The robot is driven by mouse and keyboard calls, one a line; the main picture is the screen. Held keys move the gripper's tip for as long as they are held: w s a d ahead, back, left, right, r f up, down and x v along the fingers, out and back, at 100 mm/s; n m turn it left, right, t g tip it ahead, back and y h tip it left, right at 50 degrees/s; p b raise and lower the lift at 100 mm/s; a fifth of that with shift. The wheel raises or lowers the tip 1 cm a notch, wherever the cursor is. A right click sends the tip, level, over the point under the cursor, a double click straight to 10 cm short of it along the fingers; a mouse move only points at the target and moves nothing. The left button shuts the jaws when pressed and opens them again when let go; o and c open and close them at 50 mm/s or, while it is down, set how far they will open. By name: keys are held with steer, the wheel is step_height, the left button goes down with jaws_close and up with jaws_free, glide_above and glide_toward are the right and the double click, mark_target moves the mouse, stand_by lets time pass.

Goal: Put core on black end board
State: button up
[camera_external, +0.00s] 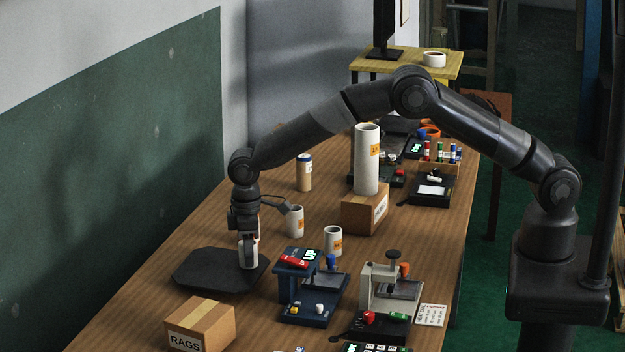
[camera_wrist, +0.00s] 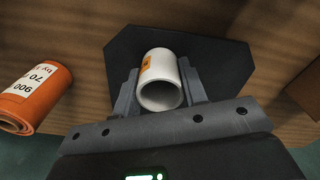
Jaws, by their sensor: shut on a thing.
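The black end board (camera_external: 205,271) is a dark flat plate with cut corners, lying on the wooden table at the left. It also shows in the wrist view (camera_wrist: 225,50), behind the core. My gripper (camera_external: 248,240) points down over the right part of the board. It is shut on a white core (camera_external: 249,254) with an orange label. In the wrist view, the hollow core (camera_wrist: 162,82) sits between the two fingers (camera_wrist: 160,92). The core is upright, its lower end at or just above the board; I cannot tell whether it touches.
A RAGS box (camera_external: 200,326) stands in front of the board. A blue splicer (camera_external: 310,285) is close on the right. White cores (camera_external: 333,241) (camera_external: 295,221) stand behind, with a tall core (camera_external: 367,160) on a box. An orange roll (camera_wrist: 35,95) shows in the wrist view.

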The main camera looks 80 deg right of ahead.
steer(key=shift+f, duration=0.1)
steer(key=o, duration=1)
steer(key=shift+c, duration=0.2)
step_height(320, 180, up, 12)
steer(key=shift+r, duration=0.2)
steer(key=s+d+r+m+t, duration=0.1)
steer(key=s+d+r, duration=0.5)
steer(key=s+r, duration=0.35)
steer(key=s+d+r+m+t, duration=0.1)
steer(key=s+d+r+t, duration=0.1)
steer(key=s+d+r, duration=0.6)
steer(key=s+d+m+t, duration=0.1)
steer(key=s+d, duration=0.1)
steer(key=s, duration=1.2)
steer(key=s+d+f+m+t, duration=0.1)
steer(key=s+d, duration=0.2)
steer(key=s, duration=1.1)
steer(key=shift+s+m+t, duration=0.25)
steer(key=shift+m+t, duration=0.05)
